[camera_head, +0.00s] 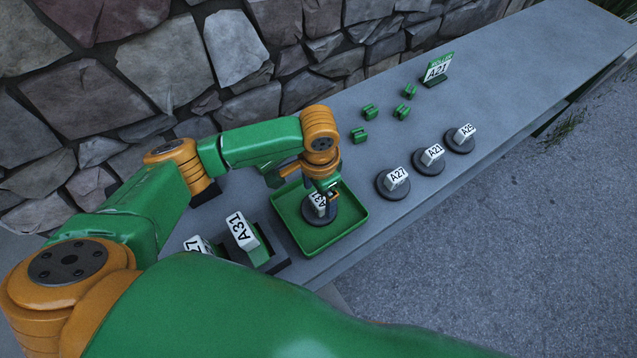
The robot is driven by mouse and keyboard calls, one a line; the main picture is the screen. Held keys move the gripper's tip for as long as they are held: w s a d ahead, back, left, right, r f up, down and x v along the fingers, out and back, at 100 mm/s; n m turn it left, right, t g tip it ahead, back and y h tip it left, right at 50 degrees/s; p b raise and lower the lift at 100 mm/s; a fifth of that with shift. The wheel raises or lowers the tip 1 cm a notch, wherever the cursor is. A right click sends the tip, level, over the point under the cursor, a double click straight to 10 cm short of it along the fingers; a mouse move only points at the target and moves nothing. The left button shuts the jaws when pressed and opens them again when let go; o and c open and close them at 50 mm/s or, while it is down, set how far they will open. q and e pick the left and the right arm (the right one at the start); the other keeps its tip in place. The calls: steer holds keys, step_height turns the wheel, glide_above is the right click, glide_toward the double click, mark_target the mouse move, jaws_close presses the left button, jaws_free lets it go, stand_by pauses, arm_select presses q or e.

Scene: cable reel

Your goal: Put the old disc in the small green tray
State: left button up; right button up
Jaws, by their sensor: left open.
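The small green tray (352,235) sits on the grey bench near its front edge. A dark round disc (320,213) with a white labelled block on top lies inside the tray; its label is partly hidden by my gripper. My left gripper (330,194) is open, pointing down just above and around the top of that block. I cannot tell if the fingers touch it. A large green and orange arm link of mine fills the bottom of the view. My right gripper is not in view.
Three more discs, labelled A27 (393,185), A21 (429,162) and one partly legible (460,139), stand along the front edge. Several small green clips (370,112) and an A21 sign (437,70) lie further back. A block labelled A31 (243,233) stands left of the tray. A stone wall is behind.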

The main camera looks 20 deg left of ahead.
mark_target(318, 200)
arm_select(q)
step_height(318, 200, up, 10)
steer(key=shift+f, duration=0.25)
